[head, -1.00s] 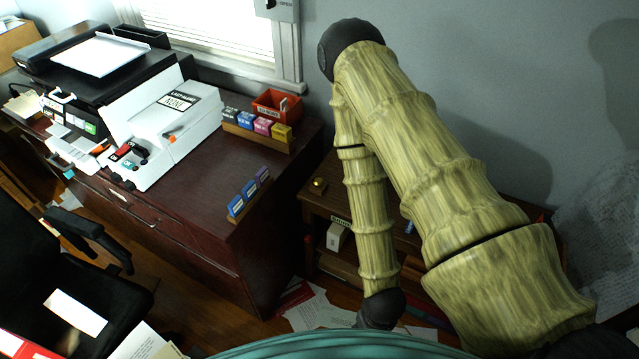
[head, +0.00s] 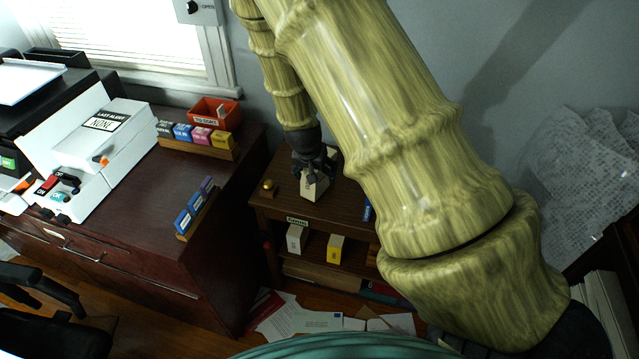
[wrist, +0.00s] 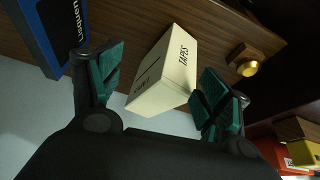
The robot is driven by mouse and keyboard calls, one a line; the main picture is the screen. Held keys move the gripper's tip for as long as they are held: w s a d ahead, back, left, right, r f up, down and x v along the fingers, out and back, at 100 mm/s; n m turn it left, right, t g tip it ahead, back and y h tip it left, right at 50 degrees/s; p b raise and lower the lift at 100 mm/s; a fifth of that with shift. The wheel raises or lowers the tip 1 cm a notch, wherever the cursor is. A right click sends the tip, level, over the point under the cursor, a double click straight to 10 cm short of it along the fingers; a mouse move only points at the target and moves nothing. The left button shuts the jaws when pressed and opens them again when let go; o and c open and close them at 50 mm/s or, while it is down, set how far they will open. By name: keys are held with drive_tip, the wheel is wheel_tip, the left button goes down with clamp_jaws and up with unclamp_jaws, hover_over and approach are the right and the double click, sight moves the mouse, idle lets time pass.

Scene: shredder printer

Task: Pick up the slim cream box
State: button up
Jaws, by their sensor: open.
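A cream box (head: 314,188) stands on top of the low brown cabinet, right below my gripper (head: 315,165). The wrist view shows this box (wrist: 163,72) close up, with "TAPES" printed on it. My gripper's dark green fingers are open, one to the left and one to the right of the box, and not closed on it. Whether a finger touches it I cannot tell. A second pale box (head: 297,238) stands on the cabinet's shelf below, beside a yellow one (head: 336,249).
On the cabinet top (head: 273,207) are a brass knob-like object (head: 268,186) and a blue box (head: 367,210), also seen in the wrist view (wrist: 45,32). The dark desk (head: 222,170) with ink boxes and a red bin (head: 214,112) stands to the left. Papers lie on the floor.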

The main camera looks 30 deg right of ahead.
sight(321, 174)
drive_tip(key=w+r, duration=0.2)
drive_tip(key=shift+w+d+r+m, duration=0.15)
drive_tip(key=shift+d+r+m, duration=0.2)
drive_tip(key=shift+d+m, duration=0.05)
drive_tip(key=x, duration=0.3)
drive_tip(key=shift+w+d+f+p, duration=0.15)
drive_tip(key=shift+f+p, duration=0.05)
drive_tip(key=shift+p, duration=0.15)
drive_tip(key=shift+d+f, duration=0.15)
drive_tip(key=shift+f, duration=0.65)
drive_tip(key=p+x, duration=0.1)
drive_tip(key=x, duration=0.1)
drive_tip(key=d+p+x, duration=0.1)
drive_tip(key=x, duration=0.1)
drive_tip(key=shift+r, duration=0.1)
drive_tip(key=shift+f, duration=0.5)
